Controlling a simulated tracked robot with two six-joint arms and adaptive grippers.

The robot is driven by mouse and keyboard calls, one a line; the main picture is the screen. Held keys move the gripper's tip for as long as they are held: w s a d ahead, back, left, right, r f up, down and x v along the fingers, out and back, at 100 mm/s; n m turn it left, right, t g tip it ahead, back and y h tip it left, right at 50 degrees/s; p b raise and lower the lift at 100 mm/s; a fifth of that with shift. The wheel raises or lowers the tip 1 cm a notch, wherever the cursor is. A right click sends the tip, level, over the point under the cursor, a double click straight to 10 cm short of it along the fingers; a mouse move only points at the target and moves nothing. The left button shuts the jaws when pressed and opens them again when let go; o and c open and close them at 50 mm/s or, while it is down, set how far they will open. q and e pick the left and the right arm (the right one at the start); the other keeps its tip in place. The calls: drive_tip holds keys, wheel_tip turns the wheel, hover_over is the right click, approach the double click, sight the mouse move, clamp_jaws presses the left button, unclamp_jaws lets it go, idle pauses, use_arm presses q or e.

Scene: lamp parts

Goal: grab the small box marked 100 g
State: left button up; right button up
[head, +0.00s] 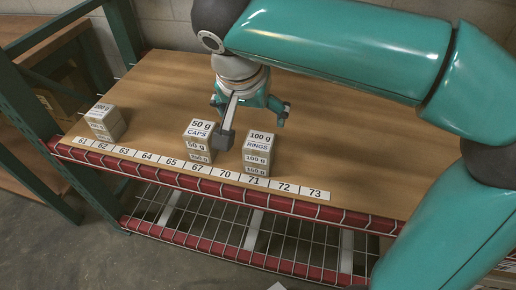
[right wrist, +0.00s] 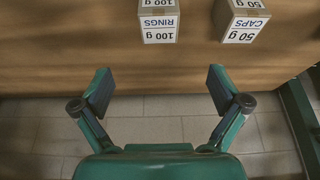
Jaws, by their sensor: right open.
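The box marked 100 g RINGS (head: 259,142) sits on top of a stack near the front edge of the wooden shelf, above a box whose label seems to read 150 g (head: 255,170). It also shows at the top of the right wrist view (right wrist: 158,25), cut off by the frame edge. My right gripper (head: 254,122) is open and empty, beside and behind the boxes in the head view. In the right wrist view its fingers (right wrist: 162,84) are spread wide, with the 100 g box beyond them and nothing between them. My left gripper is not in view.
A 50 g CAPS box (head: 200,132) tops a stack just left of the 100 g one; it shows in the wrist view too (right wrist: 243,22). A 200 g box (head: 103,117) stands far left. Number labels (head: 226,174) line the red front edge. The shelf's back is clear.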

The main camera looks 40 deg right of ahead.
sight(259, 142)
drive_tip(key=b+x, duration=0.2)
drive_tip(key=x, duration=0.8)
drive_tip(key=shift+s+d, duration=0.1)
drive_tip(key=shift+s, duration=0.1)
drive_tip(key=shift+a+b+x, duration=0.1)
drive_tip(key=shift+b+x, duration=0.35)
drive_tip(key=shift+x, duration=0.85)
drive_tip(key=shift+a+b+x, duration=0.15)
drive_tip(key=shift+b+x, duration=0.25)
drive_tip(key=shift+x, duration=0.9)
drive_tip(key=shift+c, duration=0.3)
drive_tip(key=c, duration=1.2)
